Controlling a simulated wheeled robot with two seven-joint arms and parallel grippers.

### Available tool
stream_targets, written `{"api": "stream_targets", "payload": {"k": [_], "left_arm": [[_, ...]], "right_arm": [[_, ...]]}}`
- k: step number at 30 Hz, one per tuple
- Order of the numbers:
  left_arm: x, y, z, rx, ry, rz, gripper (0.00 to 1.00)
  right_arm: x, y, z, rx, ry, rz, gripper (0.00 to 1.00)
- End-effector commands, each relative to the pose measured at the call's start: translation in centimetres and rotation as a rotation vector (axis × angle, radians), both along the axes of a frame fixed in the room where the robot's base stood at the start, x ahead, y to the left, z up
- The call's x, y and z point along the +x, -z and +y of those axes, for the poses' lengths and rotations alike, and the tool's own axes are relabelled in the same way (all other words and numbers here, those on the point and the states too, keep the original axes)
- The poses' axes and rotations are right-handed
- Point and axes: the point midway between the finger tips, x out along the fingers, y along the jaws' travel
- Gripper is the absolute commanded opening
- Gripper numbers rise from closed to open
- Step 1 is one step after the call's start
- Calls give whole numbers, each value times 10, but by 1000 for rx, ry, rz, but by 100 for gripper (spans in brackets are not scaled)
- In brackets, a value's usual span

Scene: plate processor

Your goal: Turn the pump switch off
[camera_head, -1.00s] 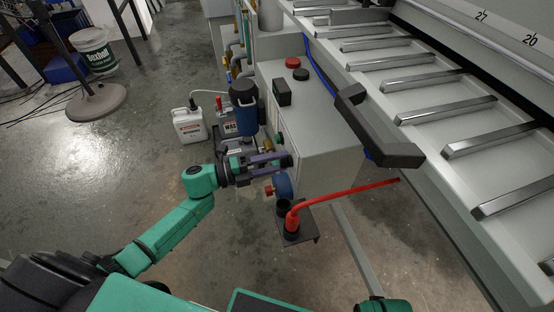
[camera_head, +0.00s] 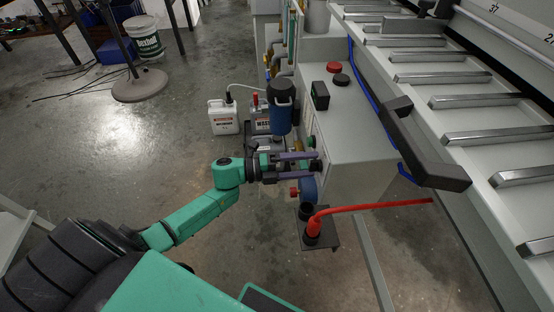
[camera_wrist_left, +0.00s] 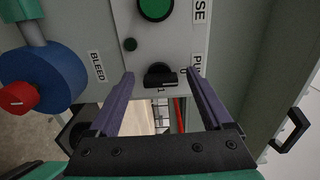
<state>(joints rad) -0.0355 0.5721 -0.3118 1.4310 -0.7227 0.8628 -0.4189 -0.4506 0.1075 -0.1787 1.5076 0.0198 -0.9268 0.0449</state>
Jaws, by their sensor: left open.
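The pump switch (camera_wrist_left: 161,76) is a black rotary knob on the pale panel in the left wrist view. Its grip bar lies roughly level in the picture, with a "0" mark at its upper right and a "1" below it. A partly hidden label starting "PU" stands at its right. My left gripper (camera_head: 317,162) is open and empty at the panel side of the grey cabinet (camera_head: 355,125). In the left wrist view its purple fingers (camera_wrist_left: 161,74) stand on either side of the switch, apart from it in the picture.
A green button (camera_wrist_left: 155,8) sits above the switch. A blue round part with a red knob (camera_wrist_left: 17,97) is at the left, near the "BLEED" label (camera_wrist_left: 97,66). In the head view, a red bent pipe (camera_head: 365,208) stands close below the gripper. Open floor lies left.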

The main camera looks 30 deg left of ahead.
Motion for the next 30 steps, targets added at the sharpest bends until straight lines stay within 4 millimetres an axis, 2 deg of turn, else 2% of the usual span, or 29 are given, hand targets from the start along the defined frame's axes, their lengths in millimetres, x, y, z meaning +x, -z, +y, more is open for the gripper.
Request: {"api": "stream_targets", "payload": {"k": [5, 12, 18, 22, 30], "left_arm": [[-14, 1, 21, 2, -1, 4, 84], [-51, 1, 79, 3, -1, 6, 84], [-73, 1, 115, 2, -2, 4, 84], [-77, 0, 122, 1, 0, 2, 84], [-77, 0, 122, 0, -1, 1, 84]], "right_arm": [[0, -1, 0, 1, 1, -3, 50], [-6, 5, -2, -3, 2, 3, 50], [-5, 8, -4, -5, 2, 2, 50], [-1, 7, -4, -5, 1, -8, 50], [-2, 7, -3, -4, 1, -6, 50]]}}
